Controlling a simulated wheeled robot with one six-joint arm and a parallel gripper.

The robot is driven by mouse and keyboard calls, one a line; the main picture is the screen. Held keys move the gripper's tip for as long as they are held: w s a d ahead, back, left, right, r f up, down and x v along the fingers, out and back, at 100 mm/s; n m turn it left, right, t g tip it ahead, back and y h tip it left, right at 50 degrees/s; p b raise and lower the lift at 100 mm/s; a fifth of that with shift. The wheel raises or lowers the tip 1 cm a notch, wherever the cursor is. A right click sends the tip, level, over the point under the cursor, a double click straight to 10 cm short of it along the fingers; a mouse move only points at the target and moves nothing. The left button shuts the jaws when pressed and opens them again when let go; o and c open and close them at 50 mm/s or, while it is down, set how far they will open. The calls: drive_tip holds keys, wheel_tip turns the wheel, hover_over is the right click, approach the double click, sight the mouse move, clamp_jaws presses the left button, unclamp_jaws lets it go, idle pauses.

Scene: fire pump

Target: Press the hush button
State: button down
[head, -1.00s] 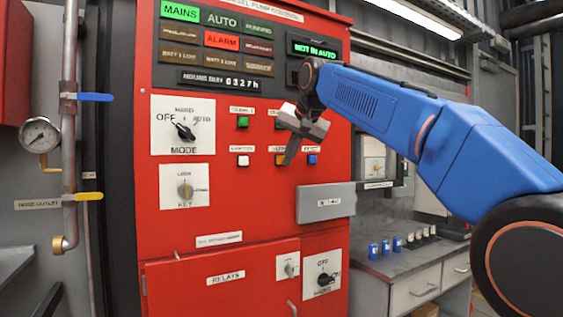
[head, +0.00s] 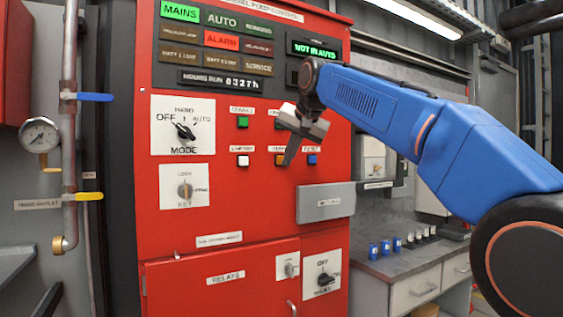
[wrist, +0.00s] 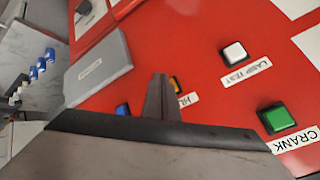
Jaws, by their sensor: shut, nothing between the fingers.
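The hush button (head: 279,160) is a small amber push button in the lower row on the red pump control panel, partly hidden behind my fingers. In the wrist view the amber button (wrist: 173,84) shows just right of the fingertips, above a label starting "HU", with the rest of the label covered. My gripper (head: 288,162) is shut and empty, its fingers pointing at the panel beside the button. The fingertips (wrist: 160,80) overlap the button's left edge in the wrist view. I cannot tell whether they touch it.
A white lamp test button (head: 243,160), a green crank button (head: 242,122) and a blue button (head: 312,160) sit close by. A grey box (head: 325,203) sticks out below right. The mode switch (head: 184,131) is at left. The alarm lamp (head: 222,40) glows red.

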drive_tip(key=shift+w+a, duration=0.1)
drive_tip(key=shift+w, duration=0.05)
drive_tip(key=shift+w+a, duration=0.15)
drive_tip(key=shift+w, duration=0.05)
drive_tip(key=shift+w+a, duration=0.3)
drive_tip(key=shift+w, duration=0.15)
idle(1.2)
drive_tip(key=shift+s+d, duration=0.1)
drive_tip(key=shift+s, duration=0.05)
drive_tip(key=shift+s+d, duration=0.4)
drive_tip(key=shift+s, duration=0.25)
drive_tip(key=shift+s+d, duration=0.75)
drive_tip(key=shift+s, duration=0.3)
drive_tip(key=shift+s+d, duration=0.7)
drive_tip(key=shift+s, duration=0.3)
